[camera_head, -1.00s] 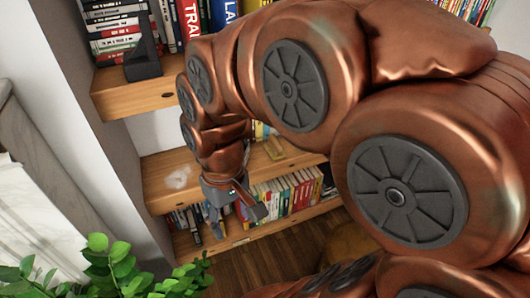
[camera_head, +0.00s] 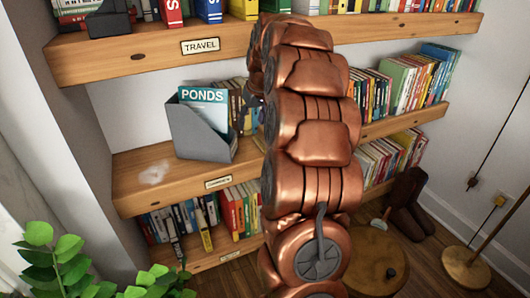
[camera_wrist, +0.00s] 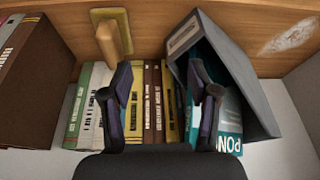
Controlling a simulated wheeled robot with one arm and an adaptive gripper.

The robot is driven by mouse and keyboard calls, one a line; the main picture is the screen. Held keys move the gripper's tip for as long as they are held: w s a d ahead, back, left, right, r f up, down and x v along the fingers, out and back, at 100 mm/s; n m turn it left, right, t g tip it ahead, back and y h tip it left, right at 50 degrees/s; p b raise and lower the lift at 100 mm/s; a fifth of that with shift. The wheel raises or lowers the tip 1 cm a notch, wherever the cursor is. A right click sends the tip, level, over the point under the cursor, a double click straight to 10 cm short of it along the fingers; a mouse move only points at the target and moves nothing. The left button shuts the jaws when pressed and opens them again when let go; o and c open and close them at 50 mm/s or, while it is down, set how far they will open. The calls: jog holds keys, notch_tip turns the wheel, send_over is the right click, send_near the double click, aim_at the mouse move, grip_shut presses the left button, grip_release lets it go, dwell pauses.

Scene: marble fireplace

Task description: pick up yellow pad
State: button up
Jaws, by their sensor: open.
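The yellow pad (camera_wrist: 122,18) lies flat on the wooden shelf in the wrist view, near the top edge and left of the middle. A light wooden piece (camera_wrist: 108,43) stands on or in front of it; I cannot tell whether they are joined. My gripper (camera_wrist: 163,80) is open, with nothing between its fingers. Its left finger appears just below and right of the pad, apart from it in the picture. In the head view I cannot make out the pad, and my arm covers that part of the shelf.
A grey magazine file (camera_head: 200,135) with a teal "PONDS" issue stands on the middle shelf (camera_head: 135,195); in the wrist view its wall (camera_wrist: 235,65) is close to the right finger. A row of books (camera_wrist: 155,105) stands behind the fingers. The upper shelf (camera_head: 150,62) overhangs.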

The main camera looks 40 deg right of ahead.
jog(key=shift+m+h, duration=0.3)
jog(key=shift+h, duration=0.1)
jog(key=d+f, duration=0.1)
jog(key=d, duration=0.2)
jog(key=d+f+b, duration=0.1)
jog(key=d, duration=0.1)
jog(key=d+f+b, duration=0.1)
jog(key=d+f, duration=0.1)
jog(key=d, duration=0.1)
jog(key=shift+w+d, duration=0.15)
jog(key=shift+d, duration=0.15)
jog(key=shift+w+b+x, duration=0.25)
jog(key=shift+b+x, duration=0.15)
jog(key=shift+x, duration=1.45)
jog(key=shift+w+b+x, duration=0.25)
jog(key=shift+b+x, duration=0.15)
jog(key=shift+x, duration=1.4)
jog(key=shift+d+r, duration=0.15)
jog(key=shift+r, duration=0.05)
grip_shut()
